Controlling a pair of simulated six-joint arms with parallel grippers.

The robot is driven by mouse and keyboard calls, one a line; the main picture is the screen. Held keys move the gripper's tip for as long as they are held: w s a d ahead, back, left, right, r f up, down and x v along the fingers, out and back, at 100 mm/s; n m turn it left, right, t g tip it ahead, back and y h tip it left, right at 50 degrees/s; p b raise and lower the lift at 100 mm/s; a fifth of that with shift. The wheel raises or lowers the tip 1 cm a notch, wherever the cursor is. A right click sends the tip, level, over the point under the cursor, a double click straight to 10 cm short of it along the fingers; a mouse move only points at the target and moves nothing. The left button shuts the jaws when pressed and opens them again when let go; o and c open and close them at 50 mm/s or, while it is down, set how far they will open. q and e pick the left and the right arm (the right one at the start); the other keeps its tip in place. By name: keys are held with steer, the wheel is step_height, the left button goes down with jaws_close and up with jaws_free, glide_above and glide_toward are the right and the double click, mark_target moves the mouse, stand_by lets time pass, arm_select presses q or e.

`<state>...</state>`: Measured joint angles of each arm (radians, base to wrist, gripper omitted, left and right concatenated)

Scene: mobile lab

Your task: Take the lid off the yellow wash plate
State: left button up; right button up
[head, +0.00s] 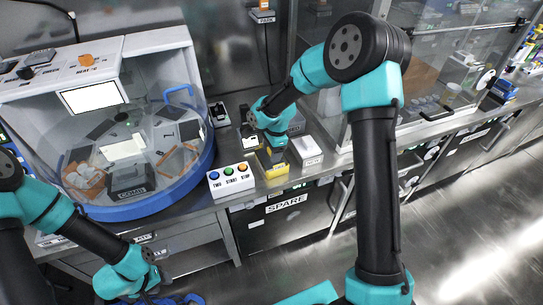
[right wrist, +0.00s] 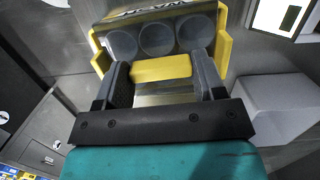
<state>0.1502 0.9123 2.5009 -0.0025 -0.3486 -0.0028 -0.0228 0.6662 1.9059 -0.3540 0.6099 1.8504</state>
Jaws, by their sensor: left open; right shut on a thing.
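The yellow wash plate (head: 276,171) stands on the bench right of the button box. In the right wrist view the wash plate (right wrist: 223,45) has yellow side walls, large grey round wells or recesses and a partly cut "WASH" label. My right gripper (head: 272,150) reaches down over it. In the wrist view the right gripper's fingers (right wrist: 163,82) are shut on a yellow block (right wrist: 160,69) at the plate's near side. I cannot tell whether this block belongs to the lid or the plate. My left gripper (head: 148,292) is open and empty, low at the left, partly cut off.
A white button box (head: 231,180) is left of the plate; a white box (head: 306,151) is at its right. A round blue-rimmed machine with a clear cover (head: 130,150) fills the left bench. A glass enclosure (head: 325,80) stands behind. Bench drawers (head: 288,208) are below.

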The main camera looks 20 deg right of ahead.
mark_target(270, 152)
steer(key=shift+c, duration=0.6)
steer(key=shift+r, duration=0.15)
steer(key=shift+r, duration=1.6)
steer(key=s+a, duration=0.3)
steer(key=s, duration=0.4)
steer(key=s+a+r, duration=0.1)
steer(key=s+a, duration=0.2)
steer(key=s, duration=0.4)
steer(key=shift+s+a+r, duration=0.2)
steer(key=shift+s+r, duration=0.05)
steer(key=shift+s, duration=0.1)
steer(key=shift+r, duration=0.15)
steer(key=shift+r, duration=1.85)
steer(key=shift+w, duration=0.1)
